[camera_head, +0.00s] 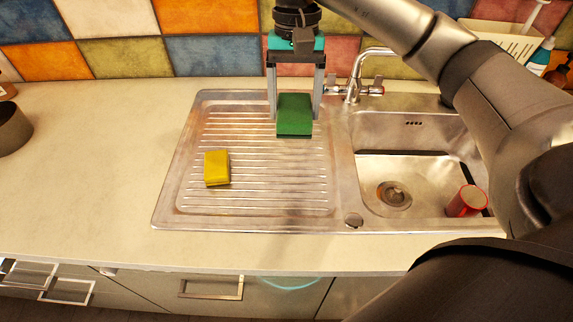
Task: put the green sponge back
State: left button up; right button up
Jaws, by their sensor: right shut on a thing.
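The green sponge (294,115) is between the fingers of my right gripper (295,112), which is shut on it. The gripper points down over the back right part of the ribbed metal drainboard (190,150). I cannot tell whether the sponge touches the drainboard or hangs just above it. A yellow sponge (217,168) lies on the drainboard, in front and to the left of the green one. My left gripper is not in view.
The sink basin (420,165) is right of the drainboard, with a red cup (467,201) in it. A tap (358,85) stands behind. A white rack (500,40) and bottle (540,57) are at the back right. The left counter (90,170) is mostly clear.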

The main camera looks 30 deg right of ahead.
aim_at(292, 184)
notch_tip(292, 184, down, 18)
jog(key=shift+s+f, duration=0.1)
jog(key=shift+f, duration=0.15)
jog(key=shift+f+b, duration=0.1)
jog(key=shift+b, duration=0.2)
jog(key=shift+f, duration=0.1)
jog(key=o, duration=1.2)
jog(key=r, duration=0.4)
jog(key=w+r, duration=0.1)
jog(key=r, duration=0.3)
jog(key=d+r, duration=0.1)
jog(key=r, duration=0.3)
jog(key=shift+w+r, duration=0.15)
jog(key=shift+w, duration=0.1)
